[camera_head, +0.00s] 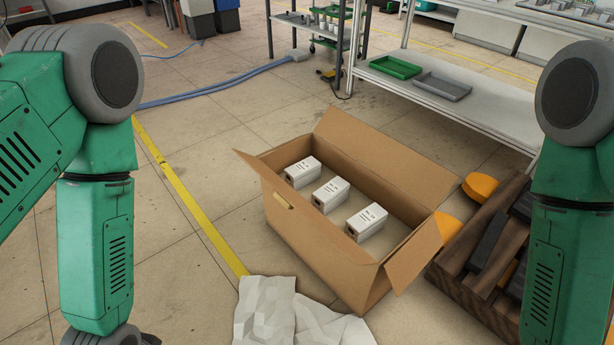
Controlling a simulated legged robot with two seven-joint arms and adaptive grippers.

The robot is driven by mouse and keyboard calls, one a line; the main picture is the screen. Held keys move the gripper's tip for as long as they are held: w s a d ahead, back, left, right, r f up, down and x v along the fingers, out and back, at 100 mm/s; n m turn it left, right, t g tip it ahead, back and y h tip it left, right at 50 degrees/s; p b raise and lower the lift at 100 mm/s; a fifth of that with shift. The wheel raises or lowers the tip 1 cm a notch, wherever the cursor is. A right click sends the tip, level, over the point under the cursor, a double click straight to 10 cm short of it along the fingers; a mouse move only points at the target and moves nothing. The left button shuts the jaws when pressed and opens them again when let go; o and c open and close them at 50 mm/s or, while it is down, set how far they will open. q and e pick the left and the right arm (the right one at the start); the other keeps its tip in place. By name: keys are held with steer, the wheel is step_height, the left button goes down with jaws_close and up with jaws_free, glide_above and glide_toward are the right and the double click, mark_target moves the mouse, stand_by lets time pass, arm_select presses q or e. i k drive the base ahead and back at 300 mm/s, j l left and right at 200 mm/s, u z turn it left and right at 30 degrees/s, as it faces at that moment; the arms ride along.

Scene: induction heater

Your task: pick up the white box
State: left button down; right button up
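Three white boxes stand in a row inside an open cardboard carton (322,245) on the floor: one at the back left (303,172), one in the middle (331,195) and one at the front right (366,222). Each has small dark print on top. The carton's flaps are folded outward. My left arm comes down at the left edge and my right arm at the right edge. Both grippers are outside the picture, so I cannot see their fingers. No gripper shows at the carton.
A dark wooden crate (463,291) with black and orange items stands right of the carton. Crumpled white paper (267,312) lies in front. A shelf with a green tray (396,67) and a grey tray (442,86) stands behind. The floor left of the carton is clear, with a yellow line (190,203).

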mark_target(301, 175)
steer(key=z, duration=0.3)
steer(key=i+j+z, duration=0.1)
steer(key=j+z, duration=0.15)
steer(key=z, duration=0.15)
steer(key=j+z, duration=0.35)
steer(key=i+j+z, duration=0.1)
steer(key=z, duration=0.3)
steer(key=j+z, duration=0.4)
steer(key=k, duration=0.05)
